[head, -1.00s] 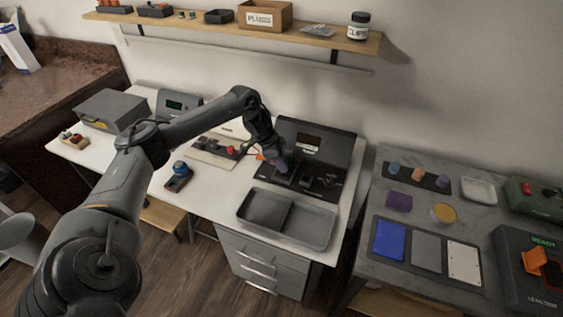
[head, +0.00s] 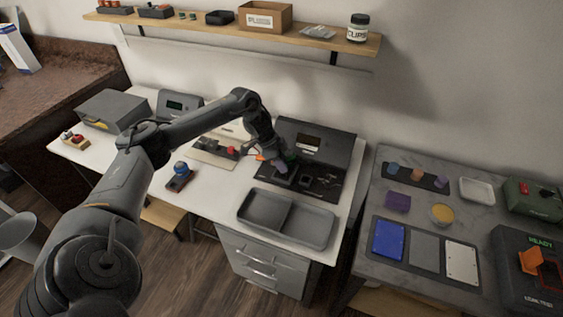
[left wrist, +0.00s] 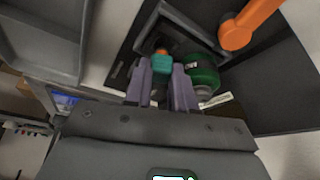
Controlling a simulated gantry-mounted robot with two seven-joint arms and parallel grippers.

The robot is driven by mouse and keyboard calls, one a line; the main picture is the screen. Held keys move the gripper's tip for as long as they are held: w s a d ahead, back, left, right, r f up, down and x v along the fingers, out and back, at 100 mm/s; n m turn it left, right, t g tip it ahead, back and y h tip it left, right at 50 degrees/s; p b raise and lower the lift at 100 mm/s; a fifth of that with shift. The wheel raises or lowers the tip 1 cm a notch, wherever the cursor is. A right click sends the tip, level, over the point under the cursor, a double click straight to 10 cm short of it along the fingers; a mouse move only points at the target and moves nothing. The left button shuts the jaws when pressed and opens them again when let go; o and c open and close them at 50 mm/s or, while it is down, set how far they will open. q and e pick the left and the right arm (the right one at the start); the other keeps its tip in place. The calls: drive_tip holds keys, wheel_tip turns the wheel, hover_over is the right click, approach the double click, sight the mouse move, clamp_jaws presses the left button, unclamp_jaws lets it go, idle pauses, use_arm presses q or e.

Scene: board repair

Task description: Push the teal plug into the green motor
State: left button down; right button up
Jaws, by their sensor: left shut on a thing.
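My left gripper (head: 272,166) is low over the dark open case at the back of the white table. In the left wrist view its two purple-grey fingers (left wrist: 161,72) are closed on the teal plug (left wrist: 161,64), which shows between the fingertips with a small orange part at its far end. The green motor (left wrist: 204,74) lies just right of the plug, partly behind the right finger. In the head view the motor (head: 290,157) is a small green patch beside the gripper. I cannot tell whether plug and motor touch. The plug is hidden in the head view.
An orange lever (left wrist: 248,24) stands close to the motor. The dark case (head: 322,146) has its lid raised behind the gripper. A grey two-part tray (head: 287,219) lies in front. A red-knobbed board (head: 213,153) is to the left.

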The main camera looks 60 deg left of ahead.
idle(0.6)
use_arm(q)
drive_tip(key=shift+p, duration=0.5)
idle(0.3)
drive_tip(key=shift+f+p, duration=0.3)
drive_tip(key=shift+f, duration=0.1)
idle(0.7)
idle(0.4)
drive_tip(key=shift+f+p, duration=0.15)
drive_tip(key=shift+p, duration=0.25)
idle(0.5)
drive_tip(key=shift+f, duration=0.45)
idle(0.7)
